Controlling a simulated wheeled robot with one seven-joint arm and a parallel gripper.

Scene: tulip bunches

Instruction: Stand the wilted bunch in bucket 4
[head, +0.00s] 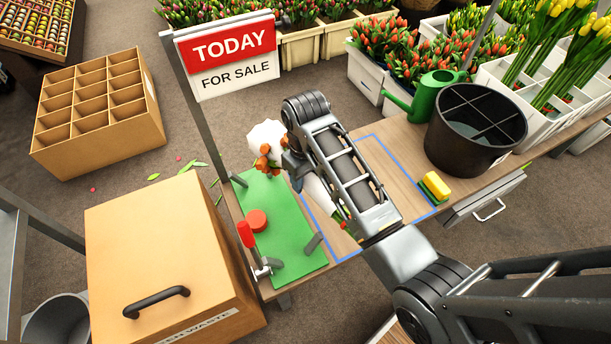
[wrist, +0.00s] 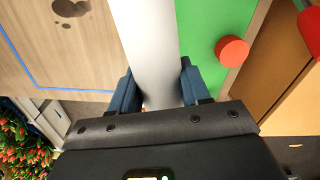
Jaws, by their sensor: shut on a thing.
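My gripper (wrist: 158,90) is shut on a white-sleeved bunch (wrist: 150,45), its blue fingers on both sides of the sleeve. In the head view the bunch shows drooping orange heads (head: 267,162) at one end and green stems at the other. It is held over the worktable, by the green mat; the arm hides its middle and my fingers. I cannot tell its height above the table. A black divided bucket (head: 474,120) with water inside stands at the table's right part. No number 4 is readable on any container.
A green watering can (head: 436,95) and yellow sponge (head: 436,186) flank the bucket. A lidded waste box (head: 160,240) stands at left; a sale sign (head: 228,55) rises behind.

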